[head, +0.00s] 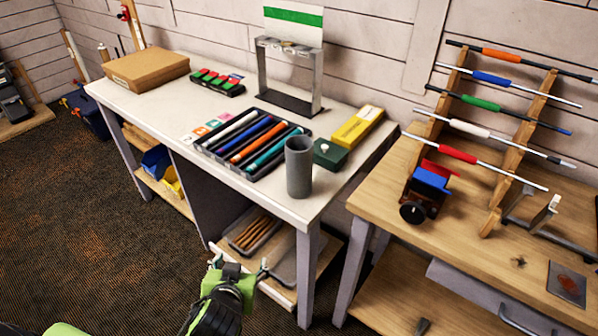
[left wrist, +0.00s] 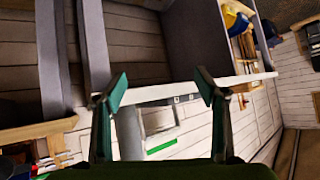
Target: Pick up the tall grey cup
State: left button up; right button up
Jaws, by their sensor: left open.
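The tall grey cup (head: 299,166) stands upright near the front right corner of the white bench (head: 150,110), just right of the tray of coloured grips. My left gripper (head: 240,266) is low in the head view, in front of the bench and below its top, to the left of the cup and apart from it. In the left wrist view the same gripper (left wrist: 160,86) has its two fingers spread with nothing between them. My right gripper is not in view.
A black tray (head: 203,148) of coloured grips lies beside the cup. A dark green box (head: 330,153) and a yellow box (head: 358,126) sit behind it. A wooden bench (head: 480,260) with a club rack stands to the right. The white bench's front edge lies between gripper and cup.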

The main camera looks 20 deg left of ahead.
pick_arm(q)
jog(key=w+d+r+t, duration=0.2)
jog(key=w+r+t, duration=0.3)
jog(key=w+r, duration=0.35)
jog(key=m+t+h, duration=0.2)
jog(key=t+h, duration=0.1)
send_near(296, 171)
jog(key=w, duration=0.2)
jog(key=w+p, duration=0.1)
jog(key=w, duration=0.2)
jog(key=w+f+p, duration=0.1)
jog(key=w, duration=0.1)
jog(key=shift+w+f, duration=0.1)
jog(key=shift+w, duration=0.45)
jog(key=w+p, duration=0.1)
jog(key=w+r+p, duration=0.1)
jog(key=shift+w+a+r, duration=0.15)
jog(key=shift+w, duration=0.15)
jog(key=shift+w+a, duration=0.1)
jog(key=shift+w, duration=1)
jog(key=shift+w+f, duration=0.3)
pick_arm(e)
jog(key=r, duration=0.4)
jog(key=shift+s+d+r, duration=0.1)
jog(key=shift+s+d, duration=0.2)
pick_arm(q)
jog(key=shift+s, duration=0.1)
jog(key=shift+c, duration=0.4)
